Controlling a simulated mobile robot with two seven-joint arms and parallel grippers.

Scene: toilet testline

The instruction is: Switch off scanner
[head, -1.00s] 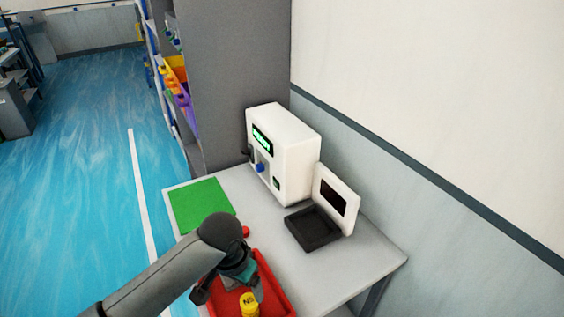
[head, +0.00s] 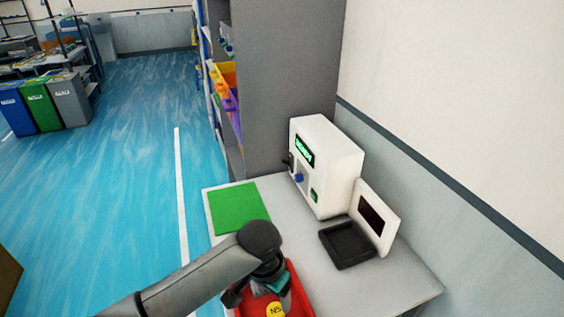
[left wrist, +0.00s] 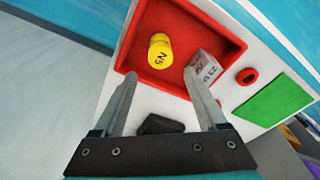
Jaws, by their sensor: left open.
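A white box-shaped machine (head: 330,168) stands at the table's back. Its front has a lit green display (head: 304,150), a blue knob (head: 299,178) and a small green-lit switch (head: 315,195). Beside it is a black tray (head: 346,245) with an upright white panel (head: 376,218) and dark screen. I cannot tell which of these is the scanner. My left gripper (head: 262,294) is over the red tray (head: 298,290), well in front of the machine. In the left wrist view its fingers (left wrist: 161,75) are apart, with nothing gripped. My right gripper is not in view.
The red tray holds a yellow canister (left wrist: 160,50) and a small grey labelled box (left wrist: 203,68). A red button (left wrist: 247,76), green mat (head: 238,207) and black object (left wrist: 160,124) are also on the table (head: 400,270). A grey cabinet (head: 285,80) and wall stand behind.

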